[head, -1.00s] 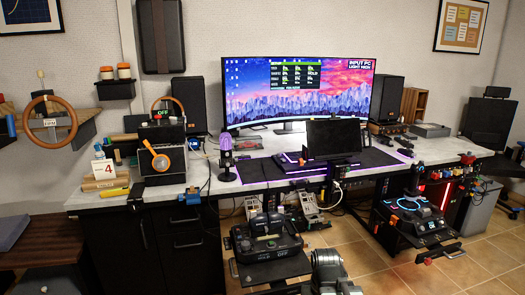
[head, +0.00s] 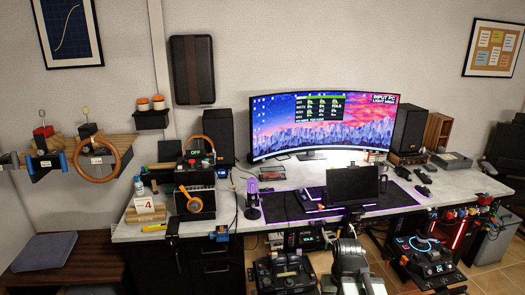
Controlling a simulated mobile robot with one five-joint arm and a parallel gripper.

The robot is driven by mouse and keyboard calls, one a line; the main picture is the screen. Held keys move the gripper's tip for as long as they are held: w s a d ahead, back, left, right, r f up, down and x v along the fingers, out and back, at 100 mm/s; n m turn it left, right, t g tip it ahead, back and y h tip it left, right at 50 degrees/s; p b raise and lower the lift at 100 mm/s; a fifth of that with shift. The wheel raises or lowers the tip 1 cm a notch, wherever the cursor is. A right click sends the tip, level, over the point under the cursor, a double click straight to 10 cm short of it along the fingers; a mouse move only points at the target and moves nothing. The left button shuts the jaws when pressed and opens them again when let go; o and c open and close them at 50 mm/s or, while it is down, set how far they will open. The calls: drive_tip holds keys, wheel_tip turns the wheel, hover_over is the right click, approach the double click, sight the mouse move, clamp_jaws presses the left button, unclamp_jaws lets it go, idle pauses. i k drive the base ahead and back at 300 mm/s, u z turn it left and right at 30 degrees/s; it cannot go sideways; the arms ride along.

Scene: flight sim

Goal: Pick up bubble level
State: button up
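A small yellow bar (head: 154,227) lies flat near the left front edge of the desk, in front of a wooden block with a calendar card. It may be the bubble level, but it is too small to be sure. My grey arm shows at the bottom, right of centre, in front of the desk. The end of my arm (head: 349,246) is well to the right of the yellow bar and apart from it. No fingers can be made out there, and nothing is seen held.
The desk (head: 404,204) carries a wide monitor (head: 325,122), speakers and a microphone (head: 252,198). A black box with orange headphones (head: 194,198) stands right of the yellow bar. A dark wooden bench (head: 65,265) is at the left. Control units crowd the desk's front.

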sight(156, 228)
drive_tip(key=u, duration=0.25)
drive_tip(key=k, duration=1.1)
drive_tip(key=u, duration=1.1)
drive_tip(key=i, duration=1.9)
drive_tip(key=z, duration=0.35)
drive_tip(key=k, duration=1.3)
drive_tip(key=z, duration=0.15)
drive_tip(key=i, duration=1.4)
drive_tip(key=u, duration=0.6)
drive_tip(key=i, duration=1.15)
drive_tip(key=u, duration=0.95)
